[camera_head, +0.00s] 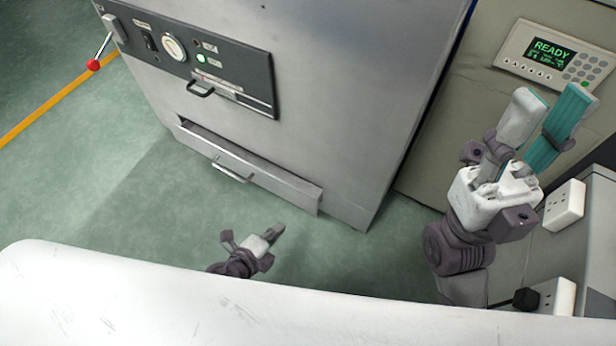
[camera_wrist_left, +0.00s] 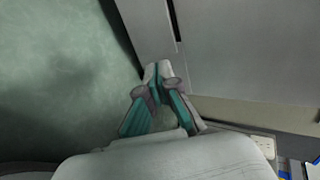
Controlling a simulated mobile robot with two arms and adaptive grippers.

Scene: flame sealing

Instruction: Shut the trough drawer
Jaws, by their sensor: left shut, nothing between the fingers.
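The trough drawer (camera_head: 285,185) is a long, low metal drawer at the bottom of the grey cabinet. It stands out a little from the cabinet front, with a dark gap along its top at the left, and has a bar handle (camera_head: 232,172). My left gripper (camera_head: 276,231) is shut and empty, low over the floor in front of the drawer and apart from it. In the left wrist view its fingertips (camera_wrist_left: 157,72) meet in front of pale metal panels; I cannot tell which panel is the drawer. My right gripper (camera_head: 545,112) is open and empty at the right.
The cabinet (camera_head: 330,90) carries a dark control panel (camera_head: 235,75) with a gauge, a green light and a handle. A red-knobbed lever (camera_head: 93,65) sticks out at its left. A READY display unit (camera_head: 550,58) is behind my right gripper. Green floor is clear left of the drawer.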

